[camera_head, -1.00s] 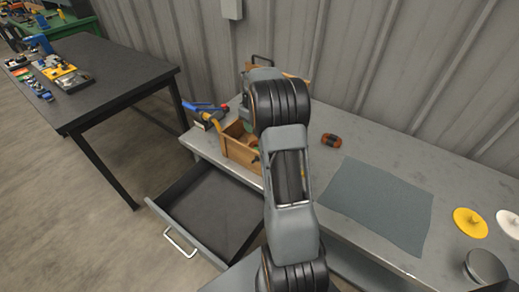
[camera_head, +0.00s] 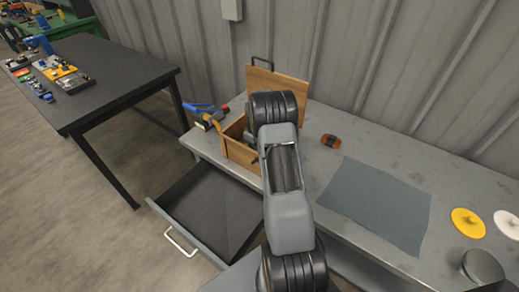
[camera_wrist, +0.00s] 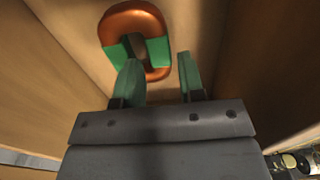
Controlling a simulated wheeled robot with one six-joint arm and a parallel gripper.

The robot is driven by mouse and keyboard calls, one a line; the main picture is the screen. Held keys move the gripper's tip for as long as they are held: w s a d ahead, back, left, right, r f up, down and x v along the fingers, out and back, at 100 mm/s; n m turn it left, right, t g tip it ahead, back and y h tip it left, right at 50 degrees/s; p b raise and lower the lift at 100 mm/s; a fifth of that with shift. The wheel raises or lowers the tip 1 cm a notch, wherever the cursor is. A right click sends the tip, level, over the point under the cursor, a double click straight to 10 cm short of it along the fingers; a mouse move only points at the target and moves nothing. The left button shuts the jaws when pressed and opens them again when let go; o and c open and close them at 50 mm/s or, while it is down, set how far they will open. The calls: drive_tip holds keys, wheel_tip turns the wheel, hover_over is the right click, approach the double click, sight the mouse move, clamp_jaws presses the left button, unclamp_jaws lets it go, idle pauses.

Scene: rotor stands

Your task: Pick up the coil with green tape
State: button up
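The coil with green tape (camera_wrist: 134,22) is an orange-brown ring with green bands. It lies inside the wooden box (camera_head: 237,153), ahead of my gripper in the wrist view. My gripper (camera_wrist: 159,60) is open, its two green fingers apart with nothing between them. The left finger overlaps the lower edge of the coil in the picture; I cannot tell whether they touch. In the head view my arm hides the gripper and the coil.
The box lid (camera_head: 292,95) stands open behind. Another orange coil with dark tape (camera_head: 331,141) lies on the grey workbench (camera_head: 385,145), near a grey mat (camera_head: 375,205). Blue-handled tools (camera_head: 205,113) lie left of the box. An open drawer (camera_head: 180,243) juts out in front.

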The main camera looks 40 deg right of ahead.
drive_tip(key=shift+f, duration=1.45)
drive_tip(key=shift+c, duration=0.5)
drive_tip(key=shift+r, duration=0.1)
clamp_jaws()
